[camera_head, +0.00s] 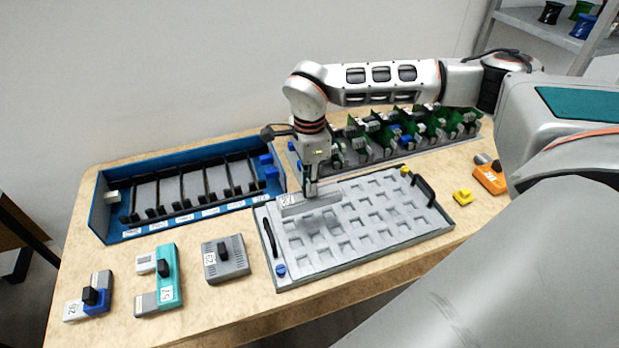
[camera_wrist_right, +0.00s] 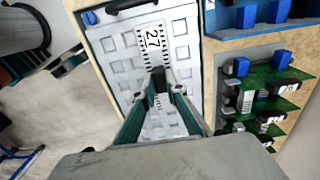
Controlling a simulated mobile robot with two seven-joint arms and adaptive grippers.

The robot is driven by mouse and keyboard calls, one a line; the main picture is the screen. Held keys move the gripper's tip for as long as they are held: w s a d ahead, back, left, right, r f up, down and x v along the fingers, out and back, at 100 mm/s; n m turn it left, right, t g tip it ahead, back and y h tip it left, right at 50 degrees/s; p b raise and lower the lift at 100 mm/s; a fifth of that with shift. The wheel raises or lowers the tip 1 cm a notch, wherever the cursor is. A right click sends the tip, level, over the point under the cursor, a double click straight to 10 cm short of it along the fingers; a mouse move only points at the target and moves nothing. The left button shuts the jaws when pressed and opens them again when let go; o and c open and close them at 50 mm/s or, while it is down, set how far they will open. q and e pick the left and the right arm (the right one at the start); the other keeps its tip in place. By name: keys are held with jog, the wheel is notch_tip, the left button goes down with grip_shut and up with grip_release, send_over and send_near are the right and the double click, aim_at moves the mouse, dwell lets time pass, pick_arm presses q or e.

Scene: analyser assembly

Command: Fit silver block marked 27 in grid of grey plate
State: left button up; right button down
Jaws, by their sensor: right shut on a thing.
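The silver block (camera_head: 316,205) is a long flat bar held over the left back part of the grey plate (camera_head: 350,258). My right gripper (camera_head: 311,190) points down and is shut on the block's dark handle. In the right wrist view the label 27 shows on the silver block (camera_wrist_right: 148,38), and my right gripper (camera_wrist_right: 161,92) grips it near the middle. The grey plate (camera_wrist_right: 107,72) with its grid of square recesses lies beneath. I cannot tell whether the block touches the plate. The block hides the recesses under it. My left gripper is out of view.
A blue slotted rack (camera_head: 107,208) stands behind left. Green circuit boards (camera_head: 400,130) stand behind the plate. A grey block (camera_head: 226,259), a teal block (camera_head: 166,275) and a grey-blue block (camera_head: 92,295) lie front left. A yellow piece (camera_head: 463,196) and orange block (camera_head: 490,178) lie right.

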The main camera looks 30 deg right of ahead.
aim_at(309, 200)
jog(key=shift+f+b, duration=0.3)
jog(key=shift+f, duration=0.25)
jog(key=shift+f+b, duration=0.7)
jog(key=shift+b, duration=0.15)
jog(key=shift+f+b, duration=0.4)
jog(key=shift+f, duration=0.05)
jog(key=shift+f+b, duration=0.45)
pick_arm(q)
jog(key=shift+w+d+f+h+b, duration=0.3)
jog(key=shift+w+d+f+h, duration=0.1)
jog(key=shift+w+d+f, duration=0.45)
pick_arm(e)
jog(key=shift+f, duration=0.95)
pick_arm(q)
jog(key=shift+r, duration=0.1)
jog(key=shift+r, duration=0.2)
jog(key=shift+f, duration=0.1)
pick_arm(e)
jog(key=shift+f, duration=0.3)
